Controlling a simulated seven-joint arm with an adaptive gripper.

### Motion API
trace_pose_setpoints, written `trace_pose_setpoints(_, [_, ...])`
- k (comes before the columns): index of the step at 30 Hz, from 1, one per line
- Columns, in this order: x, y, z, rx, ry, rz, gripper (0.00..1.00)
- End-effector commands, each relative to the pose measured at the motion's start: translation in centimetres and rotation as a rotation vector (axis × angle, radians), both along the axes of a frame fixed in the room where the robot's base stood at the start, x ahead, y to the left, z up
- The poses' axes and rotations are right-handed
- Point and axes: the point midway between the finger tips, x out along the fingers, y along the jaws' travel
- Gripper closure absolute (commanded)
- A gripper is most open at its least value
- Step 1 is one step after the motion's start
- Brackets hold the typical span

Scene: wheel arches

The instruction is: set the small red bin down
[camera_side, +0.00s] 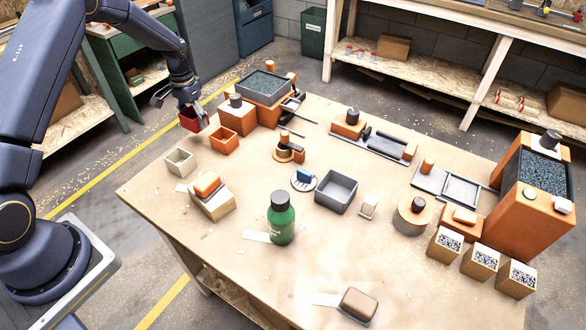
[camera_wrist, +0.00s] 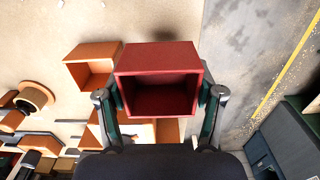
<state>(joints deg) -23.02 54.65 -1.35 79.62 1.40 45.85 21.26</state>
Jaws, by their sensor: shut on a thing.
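The small red bin (camera_side: 189,119) is held by my gripper (camera_side: 184,105) above the far left edge of the table in the side view. In the wrist view the red bin (camera_wrist: 158,80) sits between the two fingers of my gripper (camera_wrist: 158,97), one on each side wall. Its open side faces the camera and it looks empty. A shadow shows on the table beyond it. The bin appears raised, but its exact height above the table cannot be told.
An orange bin (camera_side: 233,118) stands close to the right of the red bin, and it also shows in the wrist view (camera_wrist: 92,65). A cream bin (camera_side: 181,161) stands nearer. An orange block (camera_side: 237,117) area is crowded; the table edge (camera_wrist: 203,40) lies close on the right.

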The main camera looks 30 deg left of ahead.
Motion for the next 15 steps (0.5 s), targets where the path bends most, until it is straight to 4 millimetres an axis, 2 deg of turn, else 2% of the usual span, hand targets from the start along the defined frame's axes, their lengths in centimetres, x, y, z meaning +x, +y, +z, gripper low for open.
trace_pose_setpoints(3, [1.2, 0.4, -1.5, 0.001, -0.001, 0.000, 0.57])
trace_pose_setpoints(10, [2.2, 0.7, -3.0, 0.000, 0.000, 0.000, 0.57])
trace_pose_setpoints(15, [2.1, 0.7, -5.5, 0.000, 0.001, 0.000, 0.57])
